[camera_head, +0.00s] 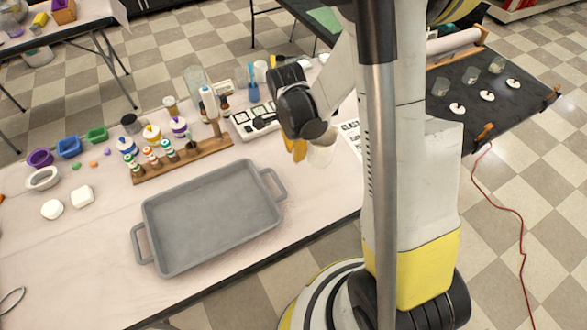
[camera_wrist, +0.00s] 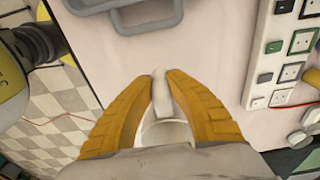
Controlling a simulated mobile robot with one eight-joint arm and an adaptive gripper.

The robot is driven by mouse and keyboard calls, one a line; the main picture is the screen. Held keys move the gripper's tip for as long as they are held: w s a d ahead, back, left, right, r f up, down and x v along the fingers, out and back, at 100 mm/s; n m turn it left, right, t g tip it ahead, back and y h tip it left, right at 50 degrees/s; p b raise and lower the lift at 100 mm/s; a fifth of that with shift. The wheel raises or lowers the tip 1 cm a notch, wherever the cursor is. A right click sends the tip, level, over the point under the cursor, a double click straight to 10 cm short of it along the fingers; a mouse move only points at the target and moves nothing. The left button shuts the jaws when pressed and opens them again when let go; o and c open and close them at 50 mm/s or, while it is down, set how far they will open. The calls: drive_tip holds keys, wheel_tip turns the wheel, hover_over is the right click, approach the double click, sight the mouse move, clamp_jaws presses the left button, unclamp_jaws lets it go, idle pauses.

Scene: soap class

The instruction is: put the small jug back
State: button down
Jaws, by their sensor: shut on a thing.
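My gripper (camera_head: 298,150) hangs over the right part of the pale table. Its yellow fingers are shut on the small jug (camera_head: 321,153), a whitish vessel partly hidden by the fingers and wrist. In the wrist view the fingertips (camera_wrist: 162,80) meet around a pale upright part of it, which looks like its handle. The jug's white body (camera_wrist: 166,132) shows between the fingers, close to the palm. I cannot tell whether the jug touches the table.
An empty grey tray (camera_head: 215,220) lies left of my gripper; its handle edge shows in the wrist view (camera_wrist: 125,20). A white panel with square sockets (camera_head: 255,118) lies behind. A wooden rack of small bottles (camera_head: 180,160) stands behind the tray. A printed sheet (camera_head: 351,138) lies right.

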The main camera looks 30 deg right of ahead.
drive_tip(key=shift+s+a+f+b, duration=0.2)
drive_tip(key=shift+f+b, duration=0.15)
drive_tip(key=shift+f, duration=0.5)
drive_tip(key=shift+s+a+f+b, duration=0.15)
drive_tip(key=shift+a+f+b, duration=0.15)
drive_tip(key=shift+f, duration=0.5)
drive_tip(key=shift+s+a+f+b, duration=0.15)
drive_tip(key=shift+f+b, duration=0.25)
drive_tip(key=shift+f, duration=0.45)
drive_tip(key=c, duration=1.4)
unclamp_jaws()
drive_tip(key=shift+f, duration=0.1)
